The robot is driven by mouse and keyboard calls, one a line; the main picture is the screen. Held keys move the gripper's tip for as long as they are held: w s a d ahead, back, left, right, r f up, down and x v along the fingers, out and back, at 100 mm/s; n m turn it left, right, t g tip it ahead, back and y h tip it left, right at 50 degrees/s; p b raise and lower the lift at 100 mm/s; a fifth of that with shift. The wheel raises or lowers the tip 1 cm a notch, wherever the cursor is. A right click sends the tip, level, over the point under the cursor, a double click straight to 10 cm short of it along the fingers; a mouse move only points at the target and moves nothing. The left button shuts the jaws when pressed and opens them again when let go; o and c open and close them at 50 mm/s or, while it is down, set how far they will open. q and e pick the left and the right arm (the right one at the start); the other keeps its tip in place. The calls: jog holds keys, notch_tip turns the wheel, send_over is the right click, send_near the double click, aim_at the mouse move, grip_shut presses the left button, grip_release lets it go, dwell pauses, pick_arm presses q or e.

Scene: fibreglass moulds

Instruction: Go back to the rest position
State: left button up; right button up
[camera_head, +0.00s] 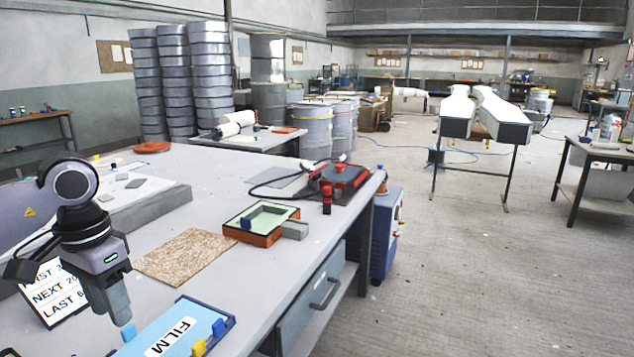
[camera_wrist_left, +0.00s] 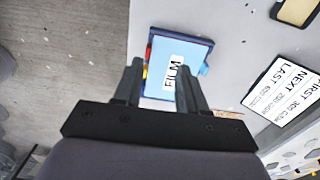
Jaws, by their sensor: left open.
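My left gripper (camera_head: 122,312) is in the left foreground of the head view, pointing down above the table next to a blue tray labelled FILM (camera_head: 205,325). In the left wrist view my left gripper (camera_wrist_left: 158,82) has its two fingers apart with nothing between them. The FILM tray (camera_wrist_left: 195,52) lies beyond the fingertips there, apart from them as far as I can tell. My right gripper shows in neither view.
The worktable (camera_head: 215,180) holds a brown fibre mat (camera_head: 185,255), an orange mould with a green top (camera_head: 240,222), a grey block (camera_head: 295,230), a red device (camera_head: 340,178) and a printed sign (camera_head: 52,290). A blue cabinet (camera_head: 388,235) stands beside it. Open floor lies right.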

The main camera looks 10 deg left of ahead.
pick_arm(q)
jog(key=d+f+n+g+h, duration=0.1)
jog(key=d+f+n+h, duration=0.35)
jog(key=d, duration=0.85)
jog(key=s+d+n+t+h, duration=0.2)
jog(key=d+n+t+h, duration=0.4)
jog(key=d+n+h, duration=1.3)
jog(key=a+f+n+t+y, duration=0.6)
jog(key=f+n+y, duration=0.15)
jog(key=n, duration=1.05)
jog(key=a+f+n+t+y, duration=0.65)
jog(key=n+y, duration=0.25)
jog(key=n, duration=0.8)
jog(key=s+a+f+n+g+y, duration=0.2)
jog(key=s+f+n+g, duration=0.1)
jog(key=s+f+n, duration=0.2)
jog(key=s+a+f+n+g+y, duration=0.1)
jog(key=s+f+n+g+y, duration=0.2)
jog(key=s+f+n, duration=0.3)
notch_tip(320, 180, down, 5)
jog(key=n+g, duration=0.1)
jog(key=n, duration=0.2)
jog(key=shift+s+a+r+b, duration=0.15)
jog(key=shift+a+b, duration=0.2)
